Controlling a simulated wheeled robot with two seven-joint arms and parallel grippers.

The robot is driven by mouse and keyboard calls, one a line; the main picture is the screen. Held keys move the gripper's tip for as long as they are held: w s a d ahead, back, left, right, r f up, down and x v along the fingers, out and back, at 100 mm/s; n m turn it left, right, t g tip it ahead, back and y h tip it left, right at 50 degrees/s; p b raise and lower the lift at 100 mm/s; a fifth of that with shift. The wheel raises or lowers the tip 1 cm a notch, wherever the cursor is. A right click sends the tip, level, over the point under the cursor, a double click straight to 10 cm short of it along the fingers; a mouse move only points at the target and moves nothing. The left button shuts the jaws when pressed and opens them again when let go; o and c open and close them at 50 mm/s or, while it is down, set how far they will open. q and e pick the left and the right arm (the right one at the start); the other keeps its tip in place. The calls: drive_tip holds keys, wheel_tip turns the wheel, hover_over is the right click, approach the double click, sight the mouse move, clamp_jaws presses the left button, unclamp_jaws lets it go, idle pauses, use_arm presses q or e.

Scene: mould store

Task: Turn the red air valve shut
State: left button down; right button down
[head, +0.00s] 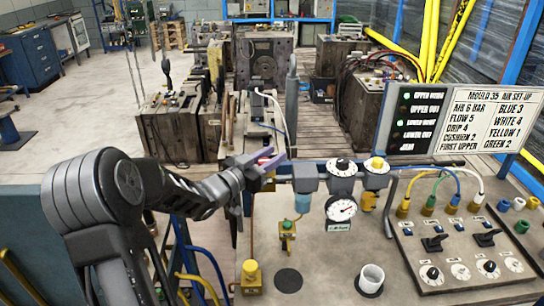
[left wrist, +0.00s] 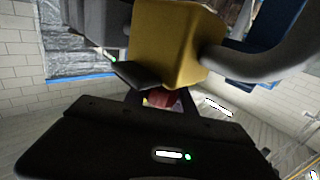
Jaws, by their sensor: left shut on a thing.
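The red air valve (head: 265,160) shows as a small patch of red at the left end of the row of air units, mostly covered by my gripper. My left gripper (head: 266,168) reaches in from the left and is shut on the valve's handle. In the left wrist view, a dark red piece (left wrist: 163,98) lies between the fingers, just below a brass-yellow block (left wrist: 178,42). The angle of the handle is hidden by the fingers. My right gripper is not in view.
Grey air units with dial knobs (head: 341,167) and a pressure gauge (head: 341,209) stand right of the valve. A white cup (head: 371,277), a yellow button box (head: 250,276) and a switch panel (head: 460,248) are on the bench. A sign (head: 497,120) stands at right.

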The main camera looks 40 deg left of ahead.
use_arm(q)
drive_tip(key=shift+m+h, duration=0.4)
drive_tip(key=shift+h, duration=0.2)
drive_tip(key=m+h, duration=0.1)
drive_tip(key=m+g+h+p, duration=0.1)
drive_tip(key=h, duration=0.1)
drive_tip(key=shift+s+d+h, duration=0.1)
drive_tip(key=shift+d+h, duration=0.2)
drive_tip(key=shift+d, duration=0.05)
drive_tip(key=shift+s+d+f+m+g+h, duration=0.1)
drive_tip(key=shift+d+m+g+h, duration=0.05)
drive_tip(key=shift+m+g+h, duration=0.95)
drive_tip(key=m+h, duration=0.1)
drive_tip(key=m+g+h, duration=0.1)
drive_tip(key=shift+s+d+h, duration=0.15)
drive_tip(key=shift+s+h, duration=0.05)
drive_tip(key=shift+h, duration=0.1)
drive_tip(key=shift+s+d+m+g+h+p, duration=0.1)
drive_tip(key=shift+m+g+h+p, duration=0.05)
drive_tip(key=shift+m+g+h, duration=0.35)
drive_tip(key=shift+s+d+m+g+h+p, duration=0.15)
drive_tip(key=shift+m+g+h, duration=0.2)
drive_tip(key=shift+g, duration=0.25)
drive_tip(key=shift+g+h, duration=0.25)
drive_tip(key=shift+g, duration=0.05)
drive_tip(key=c, duration=1)
unclamp_jaws()
drive_tip(key=shift+c, duration=0.2)
